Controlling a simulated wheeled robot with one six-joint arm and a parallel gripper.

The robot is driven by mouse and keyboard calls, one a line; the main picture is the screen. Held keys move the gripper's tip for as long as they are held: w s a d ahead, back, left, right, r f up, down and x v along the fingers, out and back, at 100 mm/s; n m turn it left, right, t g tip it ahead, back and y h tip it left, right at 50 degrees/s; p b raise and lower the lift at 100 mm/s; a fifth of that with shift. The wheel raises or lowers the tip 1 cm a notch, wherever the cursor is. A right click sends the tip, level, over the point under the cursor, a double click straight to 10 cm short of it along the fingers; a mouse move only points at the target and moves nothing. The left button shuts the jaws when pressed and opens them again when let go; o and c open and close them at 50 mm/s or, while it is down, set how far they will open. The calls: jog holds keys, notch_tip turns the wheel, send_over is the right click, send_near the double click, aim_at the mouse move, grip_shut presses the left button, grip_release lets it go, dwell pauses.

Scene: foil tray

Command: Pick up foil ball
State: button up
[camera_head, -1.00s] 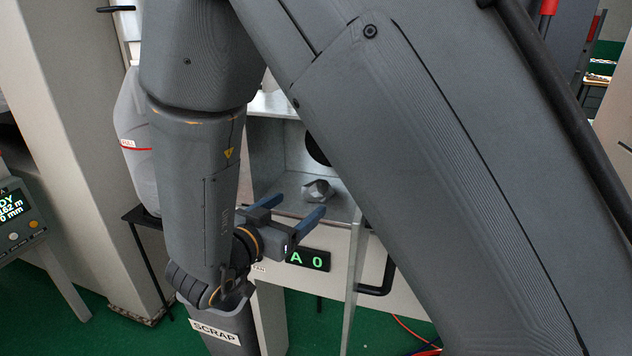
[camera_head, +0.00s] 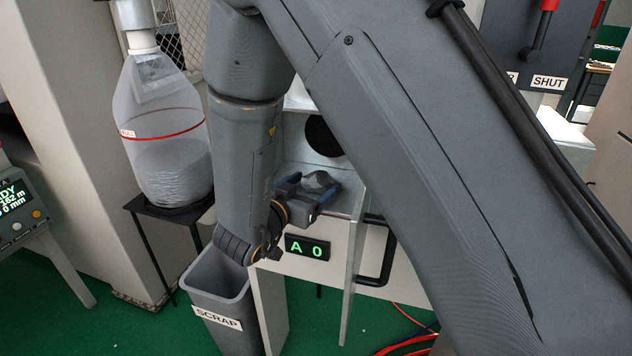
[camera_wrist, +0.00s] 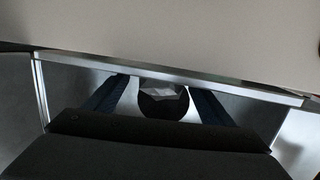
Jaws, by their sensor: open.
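The foil ball (camera_head: 318,181) is a grey, faceted lump on the metal floor of an open compartment. My gripper (camera_head: 312,186) is open, with its two blue fingers reaching into the compartment on either side of the ball. In the wrist view the foil ball (camera_wrist: 162,91) shows between the two dark blue fingers of my gripper (camera_wrist: 158,100), with a gap on each side.
A grey bin marked SCRAP (camera_head: 222,305) stands below my wrist. The compartment's metal front edge (camera_wrist: 180,77) crosses the wrist view. A black handle (camera_head: 383,255) juts out at right.

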jog(key=c, duration=1.1)
